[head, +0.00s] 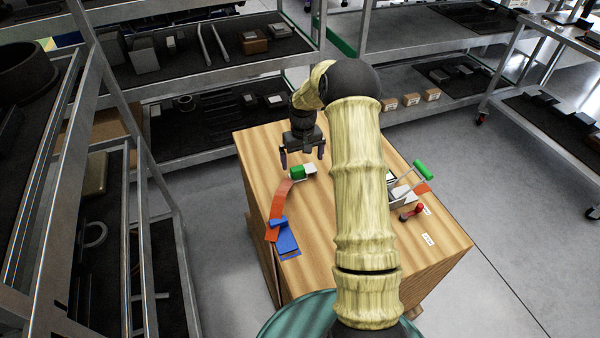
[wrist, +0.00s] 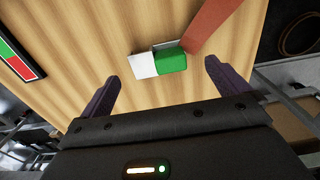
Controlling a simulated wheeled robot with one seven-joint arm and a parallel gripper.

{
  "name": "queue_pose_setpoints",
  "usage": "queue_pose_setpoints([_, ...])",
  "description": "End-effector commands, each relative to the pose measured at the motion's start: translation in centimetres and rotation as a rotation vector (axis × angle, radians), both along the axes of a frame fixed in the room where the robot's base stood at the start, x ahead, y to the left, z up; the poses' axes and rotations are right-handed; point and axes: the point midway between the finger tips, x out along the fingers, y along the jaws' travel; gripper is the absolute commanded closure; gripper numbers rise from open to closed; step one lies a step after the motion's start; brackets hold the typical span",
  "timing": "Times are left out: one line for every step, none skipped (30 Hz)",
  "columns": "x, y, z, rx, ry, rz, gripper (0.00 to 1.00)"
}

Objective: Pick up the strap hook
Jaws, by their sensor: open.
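An orange strap (head: 280,196) lies on the wooden crate top and also shows in the wrist view (wrist: 212,25). At its far end is a small block, which I take for the strap hook, with a green half (head: 297,172) and a white half (head: 310,168). In the wrist view the green half (wrist: 171,61) joins the strap and the white half (wrist: 144,65) points left. A thin grey edge shows behind the block. My gripper (head: 302,158) is open and empty above the block, which appears between the spread fingers (wrist: 161,75) in the wrist view, apart from them.
Blue pieces (head: 286,238) lie at the strap's near end. Metal shelving (head: 150,190) stands close on the left, with more behind.

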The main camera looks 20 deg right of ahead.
Motion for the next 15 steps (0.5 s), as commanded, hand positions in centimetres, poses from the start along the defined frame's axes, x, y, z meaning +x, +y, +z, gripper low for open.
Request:
queue_pose_setpoints([0.0, 0.0, 0.0, 0.000, 0.000, 0.000, 0.00])
queue_pose_setpoints([0.0, 0.0, -0.1, 0.000, 0.001, 0.000, 0.00])
queue_pose_setpoints([0.0, -0.1, -0.4, 0.000, 0.001, 0.000, 0.00])
queue_pose_setpoints([0.0, -0.1, -0.6, 0.000, 0.002, 0.000, 0.00])
queue_pose_setpoints([0.0, -0.2, -0.9, 0.000, 0.002, -0.001, 0.00])
queue_pose_setpoints([0.0, -0.3, -1.5, 0.001, 0.002, -0.001, 0.00])
queue_pose_setpoints([-0.1, -0.3, -1.9, 0.002, 0.003, -0.001, 0.00])
queue_pose_setpoints([-0.1, -0.4, -2.4, 0.002, 0.003, -0.002, 0.00])
queue_pose_setpoints([-0.1, -0.5, -3.0, 0.002, 0.003, -0.001, 0.00])
queue_pose_setpoints([-0.1, -0.6, -3.5, 0.001, 0.003, -0.001, 0.00])
queue_pose_setpoints([0.0, -0.5, -3.9, 0.001, 0.002, 0.000, 0.00])
queue_pose_setpoints([0.0, -0.5, -4.4, 0.001, 0.002, 0.000, 0.00])
queue_pose_setpoints([0.0, -0.5, -4.7, 0.001, 0.002, 0.000, 0.00])
queue_pose_setpoints([0.0, -0.5, -4.9, 0.001, 0.002, 0.000, 0.00])
queue_pose_setpoints([0.0, -0.5, -5.1, 0.001, 0.000, 0.000, 0.00])
